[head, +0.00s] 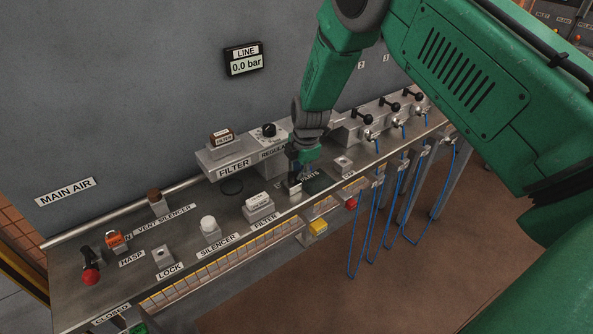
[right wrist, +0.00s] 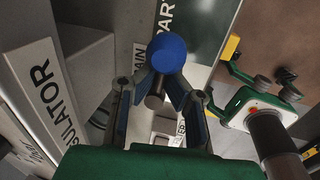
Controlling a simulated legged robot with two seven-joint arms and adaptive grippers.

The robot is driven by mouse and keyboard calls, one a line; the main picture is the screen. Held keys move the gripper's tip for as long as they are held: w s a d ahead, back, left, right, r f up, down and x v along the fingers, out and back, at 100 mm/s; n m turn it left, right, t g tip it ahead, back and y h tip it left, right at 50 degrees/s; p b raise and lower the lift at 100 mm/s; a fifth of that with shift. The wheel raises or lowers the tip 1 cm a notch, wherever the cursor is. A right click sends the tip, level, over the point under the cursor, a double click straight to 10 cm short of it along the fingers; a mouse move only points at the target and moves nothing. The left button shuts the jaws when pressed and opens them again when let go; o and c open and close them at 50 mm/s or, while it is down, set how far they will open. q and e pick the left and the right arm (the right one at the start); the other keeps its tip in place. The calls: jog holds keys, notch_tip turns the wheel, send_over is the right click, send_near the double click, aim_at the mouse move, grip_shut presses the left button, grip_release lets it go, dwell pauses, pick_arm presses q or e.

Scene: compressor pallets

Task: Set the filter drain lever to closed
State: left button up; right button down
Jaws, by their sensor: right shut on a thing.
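The filter drain lever shows in the right wrist view as a blue ball knob (right wrist: 167,53) on a short grey stem, beside a label partly reading "AIN". My right gripper (right wrist: 158,78) is shut on the lever, its fingers close around the stem below the ball. In the head view my right gripper (head: 305,165) reaches down to the bench just right of the filter and regulator blocks and largely hides the lever. The lever's set position cannot be told. The filter block (head: 224,158) stands left of the gripper. My left gripper is not in view.
The dark green parts mat (head: 320,183) lies beside the gripper. The regulator block (head: 278,150) stands close behind. Black-handled valves (head: 389,106) with blue hoses are to the right. A yellow box (head: 318,228) hangs at the bench front. The line gauge (head: 245,60) reads 0.0 bar.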

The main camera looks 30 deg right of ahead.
jog(key=shift+d+r+m, duration=0.2)
jog(key=shift+d+m, duration=0.15)
jog(key=shift+m, duration=0.25)
jog(key=shift+s+m+p, duration=0.1)
jog(key=shift+m+p, duration=0.3)
jog(key=m, duration=0.1)
jog(key=m+h, duration=0.1)
jog(key=shift+s+a+m+p, duration=0.2)
jog(key=shift+a+m+p, duration=0.05)
jog(key=shift+m+p, duration=0.1)
jog(key=m, duration=0.3)
jog(key=shift+s+a+m+h+p, duration=0.2)
jog(key=shift+s+m+h+p, duration=0.05)
jog(key=shift+s+h+p, duration=0.1)
jog(key=m, duration=0.3)
jog(key=m+g, duration=0.1)
jog(key=shift+s+a+m+h, duration=0.25)
jog(key=shift+s+a+m, duration=0.05)
jog(key=shift+a, duration=0.1)
jog(key=shift+s+a+m+g+b, duration=0.15)
jog(key=shift+a+m+g, duration=0.15)
jog(key=shift+m, duration=0.85)
jog(key=shift+s+a+m+g+b, duration=0.15)
jog(key=shift+a+m+g, duration=0.1)
jog(key=shift+m, duration=0.9)
jog(key=shift+f, duration=0.1)
jog(key=c, duration=1.6)
grip_release()
jog(key=shift+s+a, duration=0.1)
